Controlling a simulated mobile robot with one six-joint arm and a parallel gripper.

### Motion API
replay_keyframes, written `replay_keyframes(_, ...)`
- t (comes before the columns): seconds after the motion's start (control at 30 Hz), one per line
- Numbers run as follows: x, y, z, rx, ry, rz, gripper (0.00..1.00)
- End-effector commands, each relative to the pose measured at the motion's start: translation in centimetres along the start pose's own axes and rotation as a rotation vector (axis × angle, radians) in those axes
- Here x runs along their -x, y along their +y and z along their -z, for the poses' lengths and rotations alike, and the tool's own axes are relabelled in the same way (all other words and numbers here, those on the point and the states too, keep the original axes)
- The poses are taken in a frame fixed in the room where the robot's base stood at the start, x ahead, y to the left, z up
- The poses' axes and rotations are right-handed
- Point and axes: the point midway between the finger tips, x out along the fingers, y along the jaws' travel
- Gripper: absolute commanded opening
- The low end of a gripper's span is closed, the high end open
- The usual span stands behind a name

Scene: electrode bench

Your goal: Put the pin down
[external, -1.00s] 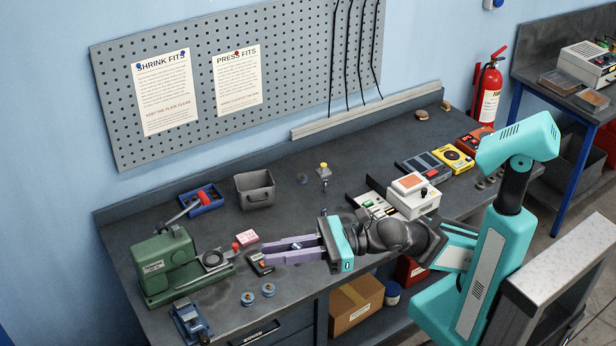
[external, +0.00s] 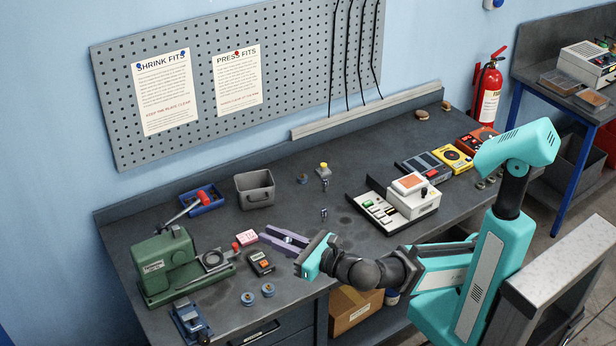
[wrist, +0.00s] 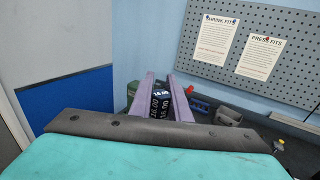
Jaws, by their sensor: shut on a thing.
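My gripper (external: 273,238), with two long purple fingers, is over the front middle of the bench, pointing left. It is shut on a pin (external: 289,240), of which only a small dark bit shows between the fingers in the external view. In the wrist view a dark piece with white "16.00" markings (wrist: 160,104) sits between the fingers; it looks like the held pin. I cannot tell whether the pin touches the bench. Another small pin-like piece (external: 323,214) stands on the bench to the right of the fingers.
A white device (external: 411,196) is to the right.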

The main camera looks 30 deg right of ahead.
Motion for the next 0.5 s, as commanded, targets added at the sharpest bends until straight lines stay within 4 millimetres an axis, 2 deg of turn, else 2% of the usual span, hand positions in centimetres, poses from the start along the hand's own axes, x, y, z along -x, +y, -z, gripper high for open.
replay_keyframes(0.03,-0.8,-1.5,1.3,0.004,0.001,0.06,0.0)
replay_keyframes(0.5,-4.8,-16.0,8.6,0.0,-0.012,0.614,0.0)
